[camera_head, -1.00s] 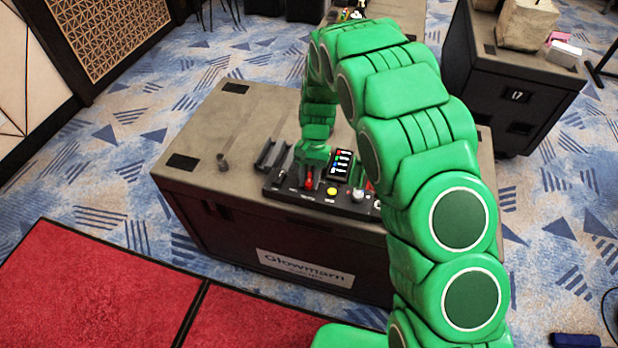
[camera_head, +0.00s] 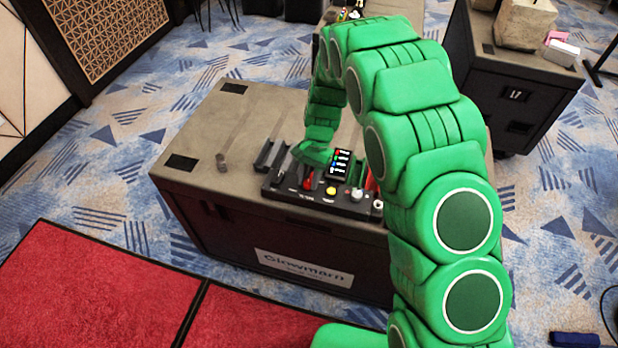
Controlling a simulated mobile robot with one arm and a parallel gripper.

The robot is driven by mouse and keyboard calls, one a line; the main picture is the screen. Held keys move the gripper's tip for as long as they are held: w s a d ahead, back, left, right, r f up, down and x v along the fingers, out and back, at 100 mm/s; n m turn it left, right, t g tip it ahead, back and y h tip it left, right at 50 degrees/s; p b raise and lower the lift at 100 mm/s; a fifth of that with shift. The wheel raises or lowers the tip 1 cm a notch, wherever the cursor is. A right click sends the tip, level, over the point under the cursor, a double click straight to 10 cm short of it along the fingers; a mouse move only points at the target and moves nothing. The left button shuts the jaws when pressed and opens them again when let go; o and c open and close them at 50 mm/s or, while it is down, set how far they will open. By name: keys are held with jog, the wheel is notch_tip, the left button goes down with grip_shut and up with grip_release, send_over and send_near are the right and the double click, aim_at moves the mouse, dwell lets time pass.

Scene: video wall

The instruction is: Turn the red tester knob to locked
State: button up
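The black tester panel (camera_head: 283,194) lies on top of a dark case near the middle. A red knob (camera_head: 308,182) stands at its left part, with a yellow button (camera_head: 331,190) to the right of it. A small screen with coloured rows (camera_head: 341,165) is tilted up behind them. My green arm arches over from the right, and my gripper (camera_head: 312,158) points down just behind the red knob. Its fingers are too small to tell open from shut. I cannot tell whether it touches the knob. The knob's marked positions are not legible.
Another case (camera_head: 510,95) with a paper bag (camera_head: 526,22) stands at back right. A red mat (camera_head: 90,290) lies in front.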

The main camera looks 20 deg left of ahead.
jog(key=o, duration=0.4)
jog(key=shift+o, duration=0.2)
jog(key=shift+r, duration=0.1)
jog(key=v, duration=0.7)
jog(key=shift+w+r, duration=0.2)
jog(key=shift+r, duration=0.05)
jog(key=shift+d+r, duration=0.1)
jog(key=shift+d, duration=0.05)
jog(key=s+d+r+t, duration=0.1)
jog(key=s+d+r, duration=0.5)
jog(key=d+r, duration=0.35)
jog(key=s+d+r, duration=0.5)
jog(key=d+r, duration=0.3)
jog(key=d, duration=0.2)
jog(key=s+d+r, duration=0.1)
jog(key=s+d, duration=0.3)
jog(key=s, duration=0.3)
jog(key=s+d+r+n+t, duration=0.1)
jog(key=s+d+r, duration=0.1)
jog(key=s, duration=0.6)
jog(key=s+d+r+n, duration=0.1)
jog(key=s+d, duration=0.4)
jog(key=s, duration=0.3)
jog(key=shift+s+d+r+t+h, duration=0.2)
jog(key=shift+d+t+h, duration=0.1)
jog(key=shift+h, duration=0.1)
